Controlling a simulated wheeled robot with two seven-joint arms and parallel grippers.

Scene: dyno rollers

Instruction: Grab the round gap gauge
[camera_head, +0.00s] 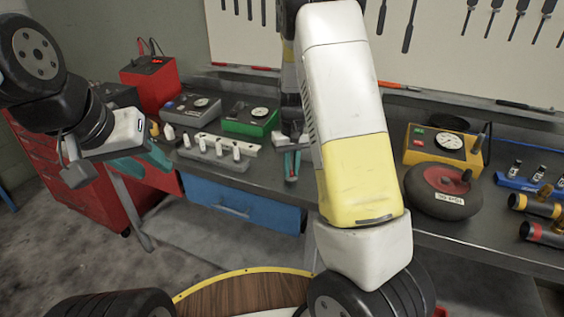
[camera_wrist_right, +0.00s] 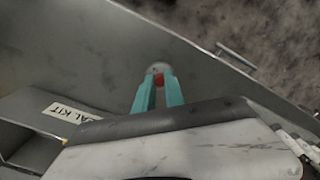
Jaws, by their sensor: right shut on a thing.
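My right gripper (camera_head: 291,166) points down at the front of the grey workbench, with its teal fingers close together. In the right wrist view, the fingers (camera_wrist_right: 158,92) are shut on a small piece with a round grey head (camera_wrist_right: 159,68) and a red part, which appears to be the round gap gauge. In the head view the piece is mostly hidden by the fingers. My left gripper (camera_head: 145,161) is to the left, in front of the bench, with its teal fingers apart and nothing seen between them.
A grey holder with white pieces (camera_head: 215,150) and green and grey meters (camera_head: 250,121) stand left of my right gripper. A yellow meter (camera_head: 443,145) and a dark round roller (camera_head: 440,192) are to the right. A tray labelled "AL KIT" (camera_wrist_right: 67,113) is nearby.

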